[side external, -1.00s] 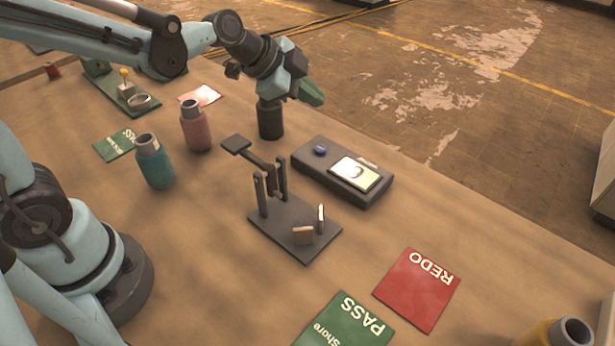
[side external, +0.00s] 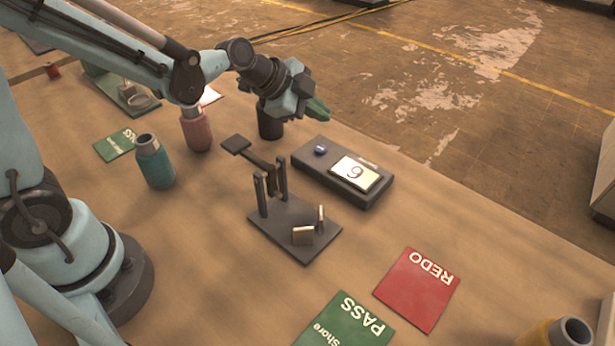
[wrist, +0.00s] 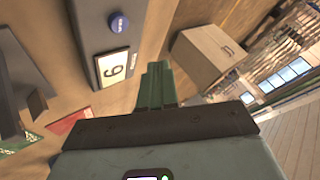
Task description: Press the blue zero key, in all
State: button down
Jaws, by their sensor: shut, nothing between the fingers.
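The blue key (side external: 320,150) is a small round button at the far left end of a dark grey box (side external: 300,163). It also shows in the wrist view (wrist: 119,23), up and left of my fingers. A white display (side external: 357,173) on the same box shows one digit, which looks like a 9 in the side view; I cannot tell whether it is a 6 or a 9. My gripper (side external: 318,109) is shut and empty, apart from the key and above it in the side view. Its green fingers (wrist: 157,83) are together in the wrist view.
A dark grey stand with a lever (side external: 290,228) is in front of the box. A dark cylinder (side external: 270,124) is beside my gripper. Teal (side external: 154,165) and pink (side external: 196,132) bottles stand left. Red REDO (side external: 418,288) and green PASS (side external: 340,325) cards lie near.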

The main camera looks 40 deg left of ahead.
aim_at(316, 150)
jog(key=shift+f, duration=2.65)
jog(key=shift+f, duration=0.1)
jog(key=shift+f, duration=0.3)
jog(key=shift+f, duration=0.4)
dwell(0.6)
jog(key=shift+r, duration=0.8)
jog(key=shift+r, duration=0.15)
jog(key=shift+r, duration=2.4)
